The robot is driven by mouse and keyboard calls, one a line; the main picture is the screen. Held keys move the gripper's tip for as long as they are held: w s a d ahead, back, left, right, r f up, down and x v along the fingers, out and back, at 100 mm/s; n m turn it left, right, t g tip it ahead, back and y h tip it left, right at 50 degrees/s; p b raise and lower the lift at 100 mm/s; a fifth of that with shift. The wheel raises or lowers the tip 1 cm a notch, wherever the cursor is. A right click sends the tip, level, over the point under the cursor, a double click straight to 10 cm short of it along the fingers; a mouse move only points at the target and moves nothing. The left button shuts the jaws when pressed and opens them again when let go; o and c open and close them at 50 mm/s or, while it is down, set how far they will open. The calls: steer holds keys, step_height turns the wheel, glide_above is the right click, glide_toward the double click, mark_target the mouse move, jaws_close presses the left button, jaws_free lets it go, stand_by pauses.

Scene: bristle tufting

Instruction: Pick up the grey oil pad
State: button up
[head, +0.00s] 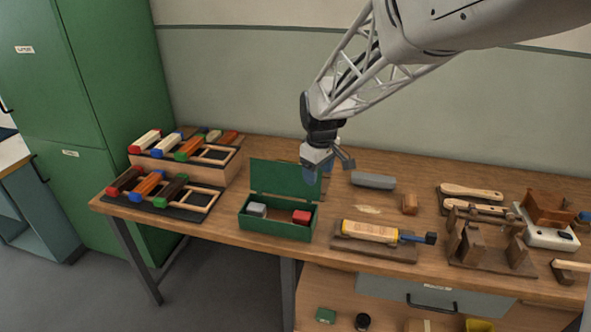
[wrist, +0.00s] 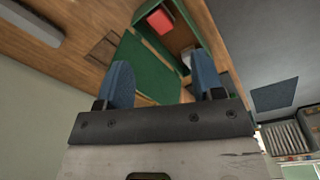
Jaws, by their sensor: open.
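A small grey block (head: 257,210), which looks like the grey oil pad, lies in the left part of an open green box (head: 275,229). In the wrist view a pale grey piece of it (wrist: 187,54) shows at the box's edge, partly hidden near the right finger. A red block (head: 301,217) lies in the right part of the same box and also shows in the wrist view (wrist: 160,20). My gripper (head: 317,177) is open and empty, above and behind the box near its raised lid (head: 283,181). Its blue fingers (wrist: 163,78) stand apart with nothing between them.
A long grey block (head: 373,181) lies behind and right of the box. A yellow-handled tool (head: 370,232) rests on a wooden board in front. Racks of coloured brushes (head: 163,189) stand at left. Wooden fixtures (head: 490,240) and brush handles fill the right side.

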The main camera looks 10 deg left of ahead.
steer(key=w+a+f+n, duration=0.3)
steer(key=a+f, duration=0.3)
steer(key=a, duration=0.4)
steer(key=n, duration=0.3)
glide_above(256, 206)
steer(key=shift+g, duration=0.4)
steer(key=f, duration=0.8)
steer(key=shift+s+f, duration=0.25)
steer(key=shift+f, duration=0.05)
steer(key=shift+d+f, duration=0.1)
steer(key=shift+f, duration=0.05)
steer(key=shift+f, duration=1.2)
steer(key=shift+f, duration=0.1)
steer(key=shift+w+f, duration=0.15)
steer(key=shift+f, duration=2.35)
steer(key=shift+c, duration=0.4)
